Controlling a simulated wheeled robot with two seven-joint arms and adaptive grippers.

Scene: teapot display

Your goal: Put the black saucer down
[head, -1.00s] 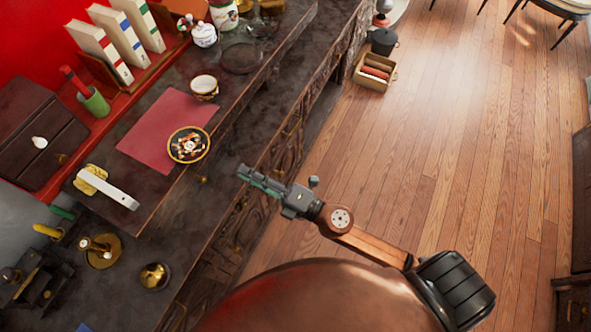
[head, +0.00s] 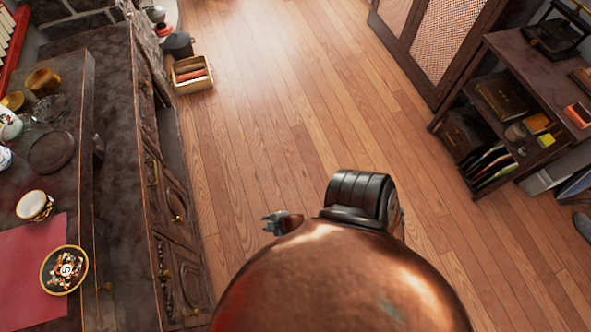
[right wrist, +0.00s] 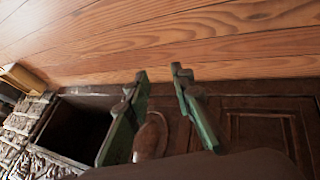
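The black saucer (head: 64,270), with a gold rim and a colourful pattern, lies flat at the right edge of the red mat (head: 25,290) on the raised dark shelf, at the lower left of the head view. My right gripper (head: 268,222) is well to the right of it, out over the floor beside the cabinet front, and small in the head view. In the right wrist view its two green fingers (right wrist: 158,78) stand apart with nothing held between them. My left gripper is in neither view.
A white and gold cup (head: 34,206) stands just behind the saucer. A dark round plate (head: 50,152) and glassware lie farther back. The cabinet front (head: 175,215) borders open wooden floor (head: 290,120). A shelf unit (head: 510,100) stands at the right.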

